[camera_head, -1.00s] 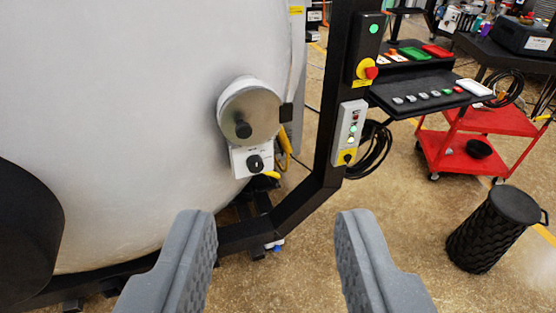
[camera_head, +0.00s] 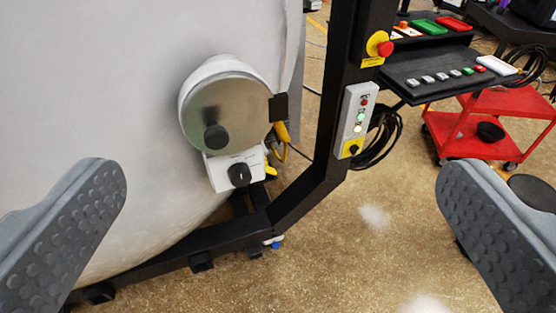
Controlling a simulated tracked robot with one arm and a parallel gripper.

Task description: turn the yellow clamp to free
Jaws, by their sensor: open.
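A yellow part (camera_head: 282,132), which looks like the yellow clamp, hangs just below a black block (camera_head: 279,107) at the right edge of a round metal port cover on the furnace. Its lower part curves down beside a white knob box. Its exact setting cannot be told. My gripper (camera_head: 281,180) is wide open and empty. Its grey studded fingers stand far apart at the left and right of the view, with the port and clamp between them in the picture, still beyond the fingertips.
The round port cover (camera_head: 226,116) has a black knob, and the white box (camera_head: 236,168) below has another. A black frame post (camera_head: 343,110) with a switch panel (camera_head: 355,119) stands right of the clamp. A red cart (camera_head: 482,135) is at right.

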